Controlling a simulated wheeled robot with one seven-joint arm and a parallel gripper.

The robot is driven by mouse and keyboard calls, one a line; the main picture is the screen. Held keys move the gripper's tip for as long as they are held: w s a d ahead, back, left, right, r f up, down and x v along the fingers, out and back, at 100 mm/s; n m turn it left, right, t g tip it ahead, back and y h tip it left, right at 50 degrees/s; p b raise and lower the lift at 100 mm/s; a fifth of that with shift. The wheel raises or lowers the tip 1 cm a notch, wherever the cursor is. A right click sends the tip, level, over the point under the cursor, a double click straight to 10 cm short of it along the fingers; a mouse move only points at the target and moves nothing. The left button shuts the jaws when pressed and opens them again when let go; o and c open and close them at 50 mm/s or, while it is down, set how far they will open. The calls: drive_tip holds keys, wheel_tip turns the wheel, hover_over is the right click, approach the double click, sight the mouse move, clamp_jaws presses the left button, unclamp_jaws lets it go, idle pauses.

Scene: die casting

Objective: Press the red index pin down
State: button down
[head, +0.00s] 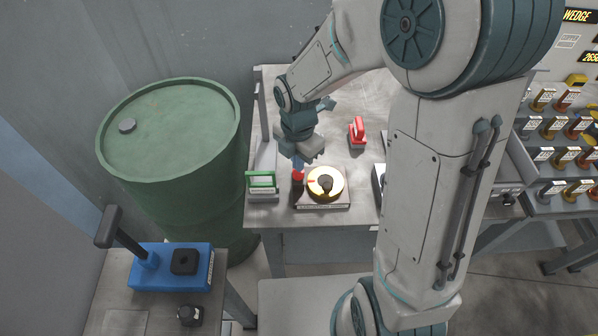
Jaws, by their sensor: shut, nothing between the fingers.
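The red index pin (298,177) stands upright, a red top on a dark body, at the left side of a round yellow dial (319,190). The dial has a dark centre knob and sits on a low base plate (323,204) near the front of the grey metal table. My gripper (298,163) points down with its fingers shut and empty. Its tips are right above or just behind the pin's top; I cannot tell whether they touch it. How far the pin is pressed does not show.
A green-handled block (262,183) is close on the left of the pin. A red-handled block (357,132) stands farther back right. A green drum (170,160) is left of the table, and a blue lever device (170,266) is on a front-left bench. My arm hides the table's right part.

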drive_tip(key=shift+f+b, duration=0.6)
drive_tip(key=shift+f, duration=0.4)
drive_tip(key=shift+r, duration=0.15)
wheel_tip(320, 180, up, 8)
drive_tip(key=p, duration=0.7)
drive_tip(key=shift+p, duration=0.3)
drive_tip(key=s+d+r+m+t, duration=0.1)
drive_tip(key=s+d+r+m, duration=0.5)
drive_tip(key=m, duration=0.7)
drive_tip(key=s+d+r+m+t, duration=0.2)
drive_tip(key=s+d+r+m, duration=0.4)
drive_tip(key=m, duration=0.7)
drive_tip(key=shift+s+r+m+t, duration=0.3)
drive_tip(key=shift+s+r, duration=0.05)
drive_tip(key=shift+r, duration=0.95)
